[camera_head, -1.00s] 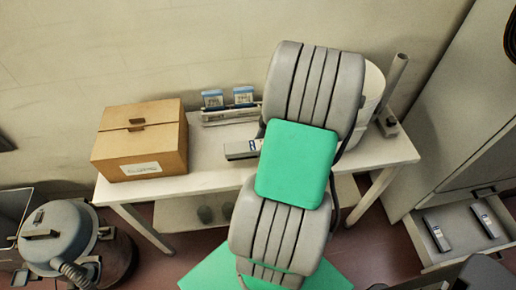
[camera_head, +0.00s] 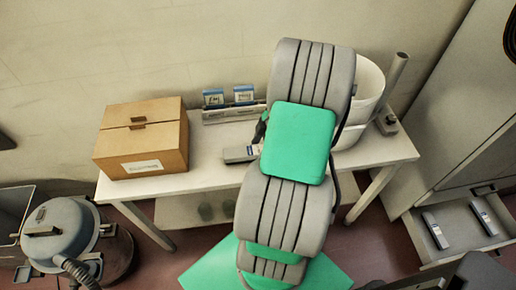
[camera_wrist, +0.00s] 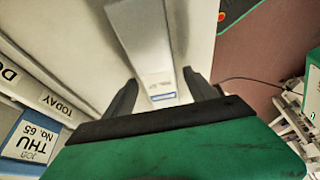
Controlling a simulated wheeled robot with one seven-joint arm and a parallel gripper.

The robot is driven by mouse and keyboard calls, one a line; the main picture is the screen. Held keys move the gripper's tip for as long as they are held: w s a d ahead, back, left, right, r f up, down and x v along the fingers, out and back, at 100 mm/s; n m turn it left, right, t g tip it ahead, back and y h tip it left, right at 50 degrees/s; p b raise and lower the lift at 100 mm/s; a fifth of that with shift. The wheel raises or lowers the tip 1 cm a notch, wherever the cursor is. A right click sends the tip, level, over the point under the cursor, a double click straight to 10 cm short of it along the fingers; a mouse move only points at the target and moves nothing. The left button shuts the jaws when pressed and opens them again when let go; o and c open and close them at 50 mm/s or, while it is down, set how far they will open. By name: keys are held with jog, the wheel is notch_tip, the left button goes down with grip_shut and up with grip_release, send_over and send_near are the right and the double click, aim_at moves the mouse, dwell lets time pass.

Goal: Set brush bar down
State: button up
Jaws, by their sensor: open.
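A grey bar, apparently the brush bar (camera_head: 240,154), lies on the white table (camera_head: 205,178), partly hidden behind my arm in the head view. In the wrist view a pale grey bar (camera_wrist: 150,45) with a small blue-edged label runs away from my gripper. My gripper (camera_wrist: 163,88) is open, its two dark fingers apart on either side of the bar's near end. I cannot tell whether a finger touches it. My arm mostly hides the gripper in the head view.
A cardboard box (camera_head: 142,157) stands on the table's left. Blue-and-white cards (camera_head: 243,94) stand in a rack behind. A pale bin (camera_head: 368,90) and an upright tube (camera_head: 394,85) stand right. An open drawer (camera_head: 462,232) holds two grey items. A vacuum (camera_head: 65,235) is on the floor.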

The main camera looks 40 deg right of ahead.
jog(key=shift+r, duration=0.1)
jog(key=b+v, duration=0.1)
jog(key=v, duration=1)
jog(key=w+a+r+m+h, duration=0.1)
jog(key=w+a+r+m, duration=0.15)
jog(key=a, duration=0.55)
jog(key=w+a+r+m+h, duration=0.1)
jog(key=w+a+r+m, duration=0.15)
jog(key=a, duration=0.45)
jog(key=s+a+r+m+t+h, duration=0.1)
jog(key=a+m, duration=0.5)
jog(key=a, duration=0.6)
jog(key=shift+s+r+h, duration=0.4)
jog(key=shift+s+r, duration=0.3)
jog(key=shift+s, duration=0.3)
jog(key=shift+a, duration=0.1)
